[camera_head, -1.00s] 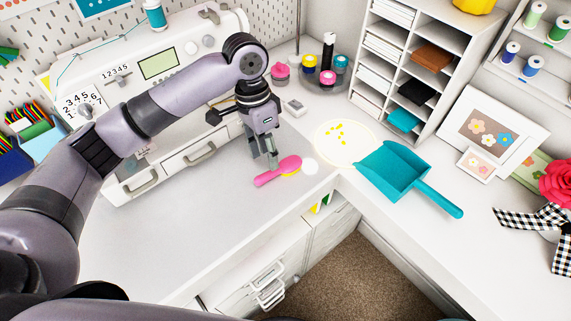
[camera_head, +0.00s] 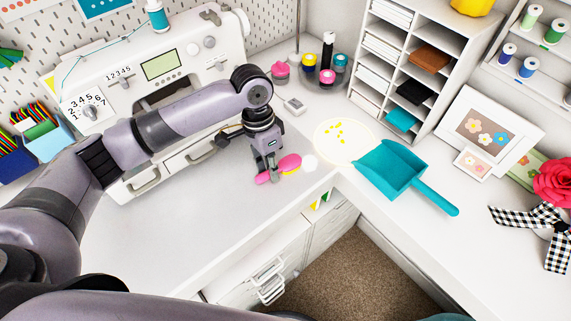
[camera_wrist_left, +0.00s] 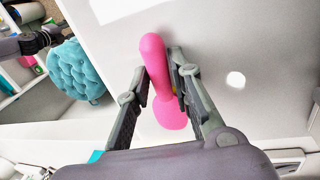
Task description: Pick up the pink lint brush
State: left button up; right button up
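The pink lint brush (camera_head: 289,163) lies on the white worktop in front of the sewing machine, with its head to the right and its handle to the left. My left gripper (camera_head: 271,178) points down over its handle and hides part of it. In the left wrist view the brush (camera_wrist_left: 155,62) lies between the two fingers of my left gripper (camera_wrist_left: 159,64). The fingers are apart, one on each side and very close to the handle; firm contact cannot be made out.
A white sewing machine (camera_head: 190,70) stands behind the arm. A teal dustpan (camera_head: 400,172) and a pale round plate with yellow bits (camera_head: 335,150) lie to the right. A small white disc (camera_head: 310,163) is beside the brush head. The worktop in front is clear.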

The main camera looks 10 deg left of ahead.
pick_arm(q)
grip_shut()
jog(key=shift+r, duration=0.25)
notch_tip(320, 180, up, 20)
jog(key=b, duration=0.2)
jog(key=shift+f, duration=0.2)
